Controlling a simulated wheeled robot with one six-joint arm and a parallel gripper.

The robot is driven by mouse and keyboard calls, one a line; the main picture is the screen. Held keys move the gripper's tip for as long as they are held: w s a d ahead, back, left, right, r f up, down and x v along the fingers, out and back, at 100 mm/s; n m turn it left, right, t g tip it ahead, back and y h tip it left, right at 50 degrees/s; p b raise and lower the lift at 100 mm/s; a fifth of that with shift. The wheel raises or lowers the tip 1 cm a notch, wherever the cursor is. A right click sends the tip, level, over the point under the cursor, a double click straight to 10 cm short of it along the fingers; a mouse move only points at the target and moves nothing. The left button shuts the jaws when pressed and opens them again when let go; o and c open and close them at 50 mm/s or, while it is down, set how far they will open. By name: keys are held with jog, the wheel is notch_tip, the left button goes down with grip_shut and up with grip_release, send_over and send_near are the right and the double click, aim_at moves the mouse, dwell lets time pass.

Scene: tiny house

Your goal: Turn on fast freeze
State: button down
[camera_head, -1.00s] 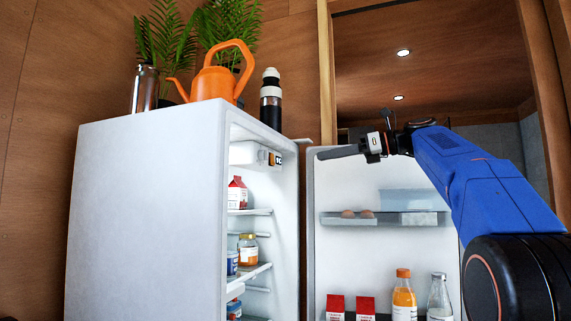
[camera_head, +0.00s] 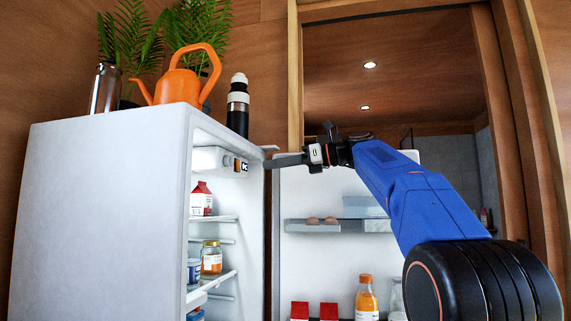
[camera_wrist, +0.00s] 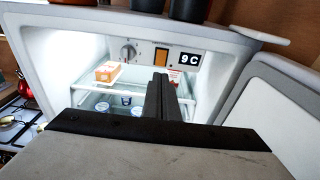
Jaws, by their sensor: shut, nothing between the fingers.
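The fridge (camera_head: 100,200) stands open, its door (camera_head: 300,265) swung out to the right. Inside at the top is a white control box (camera_head: 212,160). In the wrist view the panel shows a round dial (camera_wrist: 128,52), an orange switch (camera_wrist: 162,57) and a display (camera_wrist: 190,59) reading "9 C". The orange switch shows small in the head view (camera_head: 238,165). My gripper (camera_head: 277,162) is shut and empty, held near the open front edge of the fridge, right of the control box. In the wrist view its fingers (camera_wrist: 160,85) point toward the panel, just below the orange switch, apparently without touching it.
An orange watering can (camera_head: 183,82), a bottle (camera_head: 237,105), a metal canister (camera_head: 105,88) and plants (camera_head: 130,40) stand on the fridge. Cartons and jars (camera_head: 211,257) sit on the shelves. The door holds eggs and bottles (camera_head: 366,300).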

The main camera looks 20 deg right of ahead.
aim_at(239, 171)
jog(key=x, duration=0.7)
jog(key=shift+w+a, duration=0.2)
jog(key=shift+a, duration=0.1)
jog(key=shift+w+a, duration=0.1)
jog(key=shift+a, duration=0.05)
jog(key=shift+f, duration=0.1)
